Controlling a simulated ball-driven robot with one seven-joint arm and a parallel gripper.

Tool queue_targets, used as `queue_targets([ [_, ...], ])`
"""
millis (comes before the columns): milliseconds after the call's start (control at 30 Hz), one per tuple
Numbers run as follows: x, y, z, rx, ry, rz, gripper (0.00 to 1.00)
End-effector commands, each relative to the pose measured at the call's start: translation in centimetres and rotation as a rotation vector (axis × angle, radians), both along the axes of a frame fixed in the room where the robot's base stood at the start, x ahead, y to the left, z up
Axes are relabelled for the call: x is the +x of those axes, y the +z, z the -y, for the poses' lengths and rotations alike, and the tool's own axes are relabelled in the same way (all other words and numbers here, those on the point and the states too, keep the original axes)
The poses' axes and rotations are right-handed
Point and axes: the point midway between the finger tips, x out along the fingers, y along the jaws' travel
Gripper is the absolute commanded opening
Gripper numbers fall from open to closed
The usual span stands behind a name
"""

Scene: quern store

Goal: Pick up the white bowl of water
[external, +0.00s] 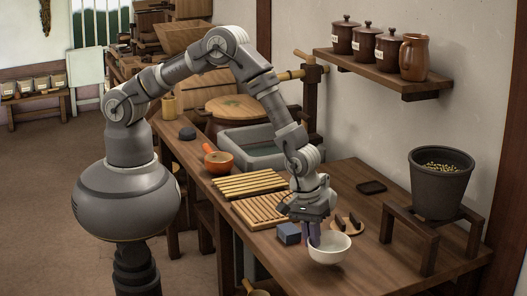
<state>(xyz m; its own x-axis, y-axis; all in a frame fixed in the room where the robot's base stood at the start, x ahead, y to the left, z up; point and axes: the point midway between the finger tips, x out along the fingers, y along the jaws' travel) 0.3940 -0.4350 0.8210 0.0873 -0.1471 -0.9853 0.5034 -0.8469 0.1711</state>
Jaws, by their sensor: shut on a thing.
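One finger shows at the rim; the rest of the grip is hidden. The inside of the bowl looks pale, and I cannot make out the water. I cannot tell whether the bowl touches the bench or is slightly raised.
Slatted wooden racks (250,184) lie behind. A small round board (347,226) with dark pieces is just behind the bowl. A dark pot (439,186) on a wooden stand (429,236) is at right. Bare bench lies between.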

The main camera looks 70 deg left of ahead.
Motion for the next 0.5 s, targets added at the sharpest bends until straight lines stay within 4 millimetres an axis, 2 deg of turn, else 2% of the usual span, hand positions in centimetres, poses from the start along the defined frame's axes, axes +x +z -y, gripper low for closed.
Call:
queue_targets([
  [100,-0.1,1.2,-0.1,0.0,-0.001,0.002,0.0],
  [500,-4.0,1.7,-4.4,0.0,-0.001,0.0,0.0],
])
